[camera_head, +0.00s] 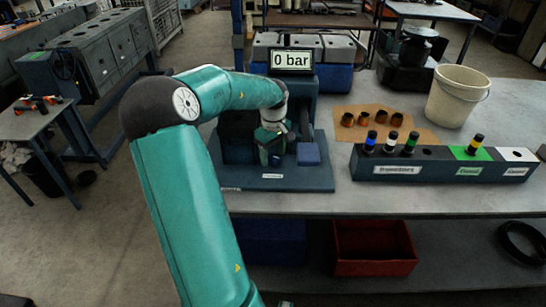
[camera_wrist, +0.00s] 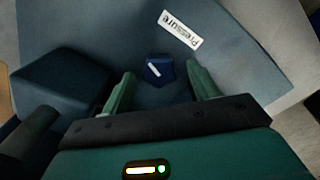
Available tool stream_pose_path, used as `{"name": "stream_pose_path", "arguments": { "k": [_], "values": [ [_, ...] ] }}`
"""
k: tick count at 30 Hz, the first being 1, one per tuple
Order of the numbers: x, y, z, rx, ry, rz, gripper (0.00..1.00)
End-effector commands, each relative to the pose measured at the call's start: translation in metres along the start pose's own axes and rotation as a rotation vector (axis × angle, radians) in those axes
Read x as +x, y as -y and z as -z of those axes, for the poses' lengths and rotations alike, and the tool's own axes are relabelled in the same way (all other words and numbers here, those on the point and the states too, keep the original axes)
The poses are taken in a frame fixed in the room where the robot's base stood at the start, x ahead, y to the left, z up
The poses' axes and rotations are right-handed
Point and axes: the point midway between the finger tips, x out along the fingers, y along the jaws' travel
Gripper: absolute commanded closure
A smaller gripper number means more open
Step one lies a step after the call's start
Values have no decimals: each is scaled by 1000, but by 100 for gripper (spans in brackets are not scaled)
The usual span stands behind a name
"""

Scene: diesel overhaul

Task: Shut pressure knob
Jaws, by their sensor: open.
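In the wrist view, the pressure knob (camera_wrist: 158,70) is a small dark blue knob with a white pointer line, set on a blue-grey plate. A white label reading "Pressure" (camera_wrist: 180,33) is just beyond it. My gripper (camera_wrist: 160,80) is open, with one green finger on each side of the knob; I cannot tell whether they touch it. In the head view, my gripper (camera_head: 270,150) is over the base of the blue test stand (camera_head: 265,183), and the knob is hidden behind my arm. The display (camera_head: 291,60) on the stand reads "0 bar".
A blue block (camera_head: 308,154) is on the stand's base beside my gripper. To the right are a dark rack (camera_head: 400,165) with several colour-banded parts, a brown sheet (camera_head: 345,128) with several copper-coloured parts, and a white bucket (camera_head: 457,95). A red bin (camera_head: 373,248) is below.

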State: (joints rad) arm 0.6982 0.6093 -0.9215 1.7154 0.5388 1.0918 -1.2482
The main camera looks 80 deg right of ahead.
Motion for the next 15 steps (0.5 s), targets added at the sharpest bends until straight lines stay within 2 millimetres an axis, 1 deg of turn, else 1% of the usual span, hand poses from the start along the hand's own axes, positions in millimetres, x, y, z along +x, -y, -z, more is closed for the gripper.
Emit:
{"name": "stream_pose_path", "arguments": {
  "k": [1, 5, 14, 15],
  "values": [
    [7, 0, 0, 1, 2, 1, 40],
    [17, -1, 1, -1, 0, 0, 40],
    [20, -1, 2, -1, -1, 0, 40],
    [20, -1, 2, -1, -1, 0, 46]
  ]
}}
